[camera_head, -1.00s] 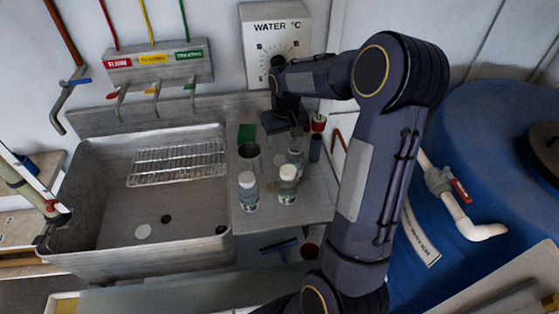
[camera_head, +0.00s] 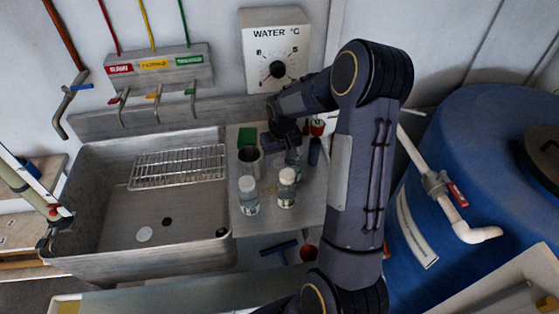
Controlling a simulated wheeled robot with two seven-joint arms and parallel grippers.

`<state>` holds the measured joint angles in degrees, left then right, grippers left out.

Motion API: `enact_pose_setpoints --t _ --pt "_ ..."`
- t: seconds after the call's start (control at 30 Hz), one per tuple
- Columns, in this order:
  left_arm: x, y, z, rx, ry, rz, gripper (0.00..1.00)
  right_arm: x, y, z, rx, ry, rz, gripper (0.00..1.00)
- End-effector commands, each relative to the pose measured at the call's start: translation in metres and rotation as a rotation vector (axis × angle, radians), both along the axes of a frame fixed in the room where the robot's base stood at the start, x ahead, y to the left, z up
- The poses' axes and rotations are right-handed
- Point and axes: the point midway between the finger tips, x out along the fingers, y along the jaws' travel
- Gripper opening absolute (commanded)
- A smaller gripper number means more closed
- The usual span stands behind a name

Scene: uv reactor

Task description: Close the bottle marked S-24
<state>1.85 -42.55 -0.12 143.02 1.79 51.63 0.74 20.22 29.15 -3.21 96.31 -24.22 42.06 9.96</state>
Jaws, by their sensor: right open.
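Two clear bottles with white caps stand upright at the front of the steel counter: a left one (camera_head: 249,198) and a right one (camera_head: 287,190). A third bottle (camera_head: 294,162) stands behind them, its top hidden by my right gripper. The bottle labels are too small to read, so I cannot tell which is S-24. My right gripper (camera_head: 286,150) is open, pointing down over the back of the counter, above or beside the third bottle. Its fingers are hard to make out against the dark arm. My left gripper is out of view.
A dark cylinder (camera_head: 314,152) and a red-topped can (camera_head: 317,127) stand right. The sink (camera_head: 185,205) with a wire rack (camera_head: 177,167) lies left, and a blue tank (camera_head: 480,170) right.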

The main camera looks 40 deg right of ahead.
Motion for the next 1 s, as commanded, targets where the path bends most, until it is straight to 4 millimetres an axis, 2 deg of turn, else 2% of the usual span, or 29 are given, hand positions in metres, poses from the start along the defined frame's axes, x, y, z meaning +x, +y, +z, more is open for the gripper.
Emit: enact_pose_setpoints --t 0.13,0.47,0.83,1.0 --pt "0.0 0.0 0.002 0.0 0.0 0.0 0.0 0.001 -0.0004 -0.0117 0.0 0.001 0.001 0.61" --pt "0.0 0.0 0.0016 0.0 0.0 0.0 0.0 0.0014 -0.0007 -0.0122 0.0 -0.001 0.0 0.61" --pt "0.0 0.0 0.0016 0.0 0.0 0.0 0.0 0.0014 -0.0007 -0.012 0.0 -0.001 0.0 0.14" --pt "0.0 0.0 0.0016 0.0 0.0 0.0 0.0 0.0014 -0.0007 -0.012 0.0 -0.001 0.0 0.13"
